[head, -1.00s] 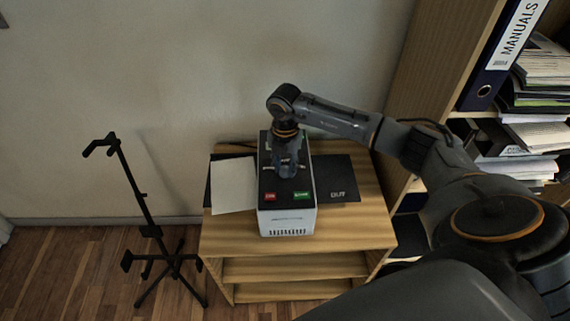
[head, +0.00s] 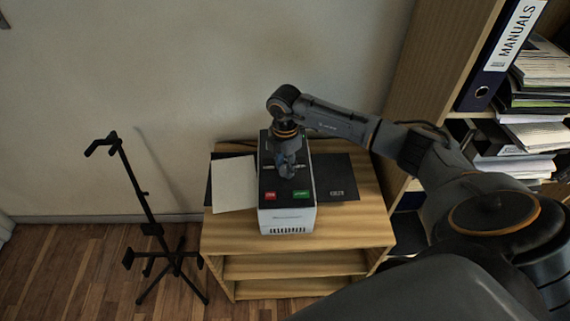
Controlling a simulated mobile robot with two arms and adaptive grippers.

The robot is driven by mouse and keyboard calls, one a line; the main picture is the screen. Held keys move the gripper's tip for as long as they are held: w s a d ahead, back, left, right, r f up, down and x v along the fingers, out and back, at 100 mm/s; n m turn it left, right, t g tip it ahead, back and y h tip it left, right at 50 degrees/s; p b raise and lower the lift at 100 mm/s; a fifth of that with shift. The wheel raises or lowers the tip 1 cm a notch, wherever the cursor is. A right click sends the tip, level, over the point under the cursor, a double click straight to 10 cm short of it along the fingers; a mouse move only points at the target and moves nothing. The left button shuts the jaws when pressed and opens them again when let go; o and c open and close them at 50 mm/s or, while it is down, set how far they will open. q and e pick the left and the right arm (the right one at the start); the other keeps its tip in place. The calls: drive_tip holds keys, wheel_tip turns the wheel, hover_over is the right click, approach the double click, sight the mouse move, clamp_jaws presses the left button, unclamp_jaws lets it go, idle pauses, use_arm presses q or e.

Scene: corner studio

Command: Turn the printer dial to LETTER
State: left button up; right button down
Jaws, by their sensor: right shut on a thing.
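The printer (head: 287,221) is a small box with a white front and a black top, standing on a wooden shelf unit. Its top has a red button (head: 270,196) and a green button (head: 302,194) near the front edge. My right gripper (head: 288,176) points down onto the middle of the black top, behind the buttons. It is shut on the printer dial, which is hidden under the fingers. The dial's setting and any LETTER mark cannot be read. My left gripper is not in view.
A pale sheet (head: 235,184) lies left of the printer, and a dark tray (head: 335,177) sits to its right. The wooden unit (head: 345,235) has open shelves below. A bookcase with a MANUALS binder (head: 503,50) stands right. A black stand (head: 150,229) stands left.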

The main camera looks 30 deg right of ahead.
drive_tip(key=c, duration=1)
unclamp_jaws()
wheel_tip(320, 180, up, 12)
drive_tip(key=shift+r, duration=0.1)
